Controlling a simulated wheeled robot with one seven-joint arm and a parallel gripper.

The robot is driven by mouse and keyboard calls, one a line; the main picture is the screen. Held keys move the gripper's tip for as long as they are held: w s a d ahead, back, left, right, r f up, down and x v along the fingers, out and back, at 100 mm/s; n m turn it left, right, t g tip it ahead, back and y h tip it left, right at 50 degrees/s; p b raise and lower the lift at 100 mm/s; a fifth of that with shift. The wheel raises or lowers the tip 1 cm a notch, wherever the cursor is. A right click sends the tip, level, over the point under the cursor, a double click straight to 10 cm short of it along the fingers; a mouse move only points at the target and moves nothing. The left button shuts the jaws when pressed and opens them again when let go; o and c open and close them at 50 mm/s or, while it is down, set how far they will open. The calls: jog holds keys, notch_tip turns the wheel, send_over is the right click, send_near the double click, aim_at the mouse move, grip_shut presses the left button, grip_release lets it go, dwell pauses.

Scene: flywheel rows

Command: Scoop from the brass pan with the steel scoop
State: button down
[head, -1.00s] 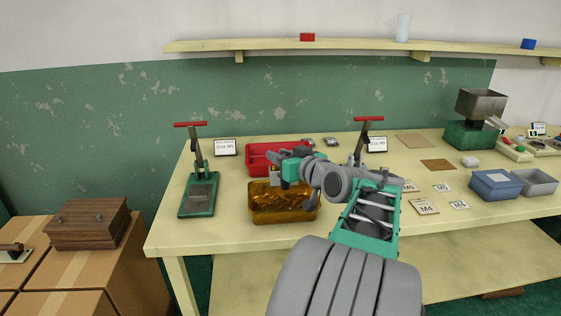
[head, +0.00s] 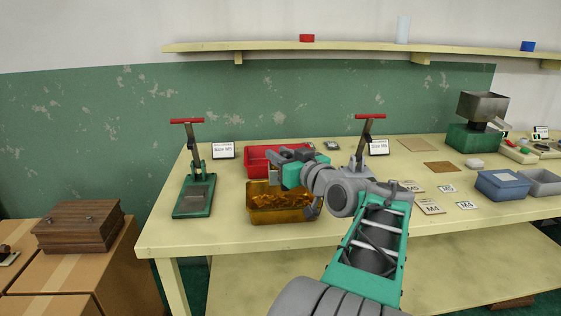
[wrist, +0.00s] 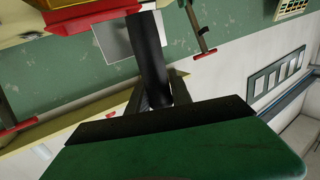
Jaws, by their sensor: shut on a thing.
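The brass pan (head: 266,216) stands on the table in front of the red tray, with brownish contents showing inside. My gripper (head: 279,172) is above the pan's back part, in front of the red tray. In the wrist view it is shut on a dark round handle (wrist: 148,55), which I take for the steel scoop's. The scoop's bowl cannot be made out in the head view, where my gripper and wrist cover that spot, so I cannot tell whether it touches the pan's contents.
The red tray (head: 256,160) lies right behind the pan. Red-handled presses stand left (head: 195,180) and behind my wrist (head: 366,140). Cards (head: 430,207), a blue box (head: 502,184) and a hopper (head: 480,112) are on the right. The table's front left is clear.

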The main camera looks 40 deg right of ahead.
jog(key=shift+s+a+f+n+t+b, duration=0.3)
jog(key=shift+s+t+b, duration=0.3)
jog(key=shift+b, duration=2)
jog(key=shift+a+r+b, duration=0.2)
jog(key=shift+b, duration=0.2)
